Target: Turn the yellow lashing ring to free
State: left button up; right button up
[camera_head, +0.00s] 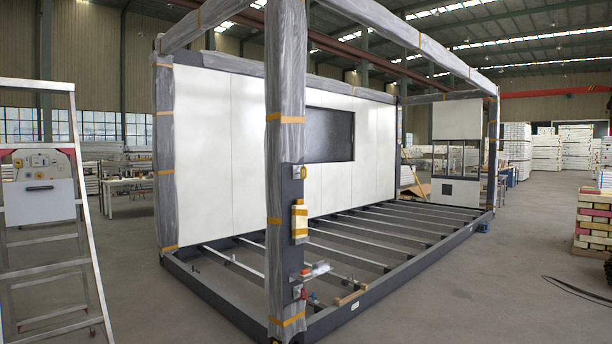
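The near corner post (286,130) of the container frame stands upright in the middle, wrapped in grey film with orange bands. Several small fittings sit on its right side. A pale yellow block-like piece (299,216) is there at mid height, with a small grey fitting (298,172) above it. Lower down are a silver lever-like part (316,271) and a small red part (302,293). I cannot make out a clear ring shape, so I cannot tell which fitting is the yellow lashing ring or how it is turned. Neither of my grippers is in view.
The dark floor frame (400,273) with open cross beams (372,232) runs back to the right. White wall panels (225,150) stand behind. A stepladder (85,235) stands at the left. Stacked colourful packs (594,222) are at the right. The floor at front right (470,300) is mostly clear.

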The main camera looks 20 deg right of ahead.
aim_at(300, 172)
jog(key=i+l+z, duration=0.95)
jog(key=i, duration=0.55)
jog(key=i+z, duration=0.35)
jog(key=i, duration=0.6)
jog(key=i+u, duration=0.15)
jog(key=i, duration=0.45)
jog(key=i+l+u, duration=0.15)
jog(key=i, duration=0.45)
jog(key=i+l+u, duration=0.15)
jog(key=i, duration=0.45)
